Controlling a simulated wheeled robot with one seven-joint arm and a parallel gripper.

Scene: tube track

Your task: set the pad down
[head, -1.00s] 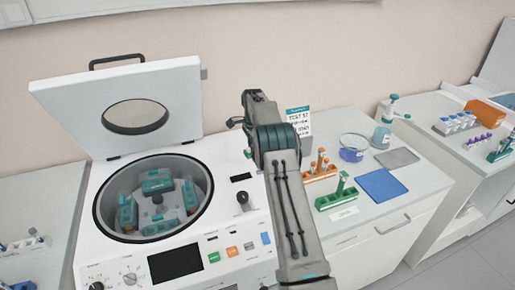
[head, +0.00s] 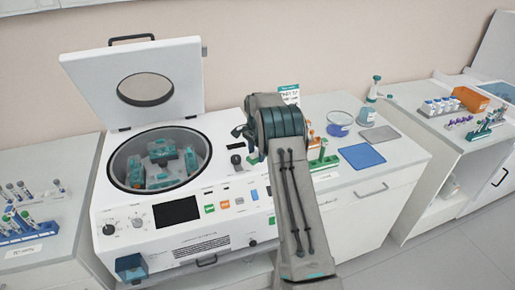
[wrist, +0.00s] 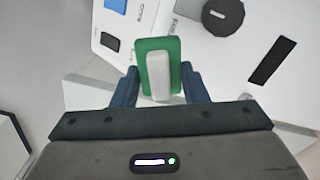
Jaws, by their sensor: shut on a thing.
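My gripper (wrist: 161,88) shows in the wrist view with its two blue fingers shut on the pad (wrist: 150,46), a green plate with a pale grey block (wrist: 159,76) on it. The fingers are on either side of it, and it is held above the white centrifuge's right front part, near a round dark knob (wrist: 222,14). How high it is I cannot tell. In the head view my arm hides the held pad. A flat blue mat (head: 362,156) and a grey mat (head: 380,134) lie on the counter to the right.
The centrifuge (head: 110,198) stands with its lid (head: 100,83) open and several teal buckets in its bowl. Tube racks stand on the left counter (head: 75,180) and far right. A glass dish (head: 339,124) and bottle (head: 366,116) stand behind the mats. Bare counter shows around the mats.

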